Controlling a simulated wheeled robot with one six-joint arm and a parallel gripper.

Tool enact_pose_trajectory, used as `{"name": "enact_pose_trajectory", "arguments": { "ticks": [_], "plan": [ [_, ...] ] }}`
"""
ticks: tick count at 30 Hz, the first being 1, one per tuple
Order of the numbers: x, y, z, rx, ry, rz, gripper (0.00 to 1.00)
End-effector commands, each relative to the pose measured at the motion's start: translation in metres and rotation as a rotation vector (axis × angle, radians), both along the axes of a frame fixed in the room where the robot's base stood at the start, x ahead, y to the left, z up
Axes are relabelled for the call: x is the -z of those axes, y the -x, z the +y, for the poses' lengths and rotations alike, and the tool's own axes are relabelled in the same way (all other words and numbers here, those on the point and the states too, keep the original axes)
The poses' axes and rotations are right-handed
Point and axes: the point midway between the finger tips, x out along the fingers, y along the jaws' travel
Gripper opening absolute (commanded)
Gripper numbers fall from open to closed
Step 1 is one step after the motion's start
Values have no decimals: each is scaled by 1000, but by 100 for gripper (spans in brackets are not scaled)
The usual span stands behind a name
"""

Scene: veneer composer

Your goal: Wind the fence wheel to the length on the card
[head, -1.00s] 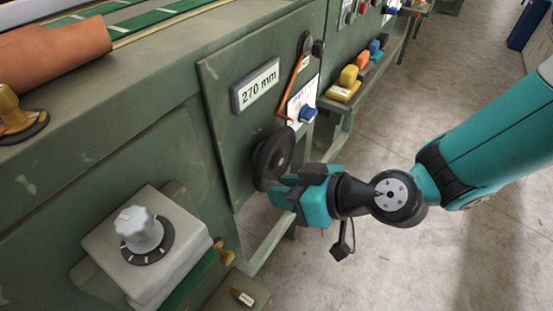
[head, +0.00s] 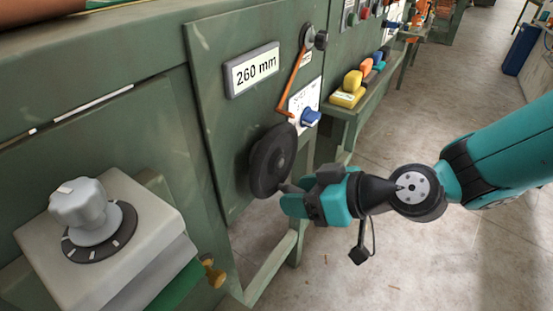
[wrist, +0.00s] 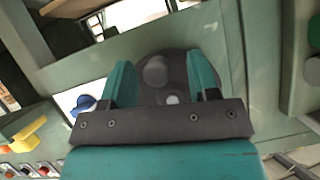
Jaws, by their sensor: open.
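The black fence wheel (head: 268,160) is mounted on the green machine panel. Above it, the length display (head: 252,70) reads 260 mm. A white card or label (head: 304,100) sits beside the wheel, behind a blue knob (head: 311,117); its print is too small to read. My gripper (head: 288,200) is at the wheel's lower right rim, near its small handle. In the wrist view my gripper (wrist: 162,80) is open, with the dark wheel (wrist: 155,72) showing between the fingers; I cannot tell whether they touch it.
An orange lever (head: 294,75) hangs between the display and the card. A grey dial (head: 82,212) on a box stands at the lower left. Yellow, orange and blue blocks (head: 353,80) sit on a ledge behind. The floor (head: 400,260) at right is open.

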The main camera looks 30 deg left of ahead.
Motion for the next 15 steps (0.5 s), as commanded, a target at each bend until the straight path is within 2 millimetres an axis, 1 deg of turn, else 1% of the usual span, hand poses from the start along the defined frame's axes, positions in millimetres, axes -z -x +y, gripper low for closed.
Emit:
{"name": "enact_pose_trajectory", "arguments": {
  "ticks": [5, 15],
  "plan": [
    [2, 0, -11, 1, 1, 0, 55],
    [2, 3, -40, 1, 0, 0, 55]
  ]
}}
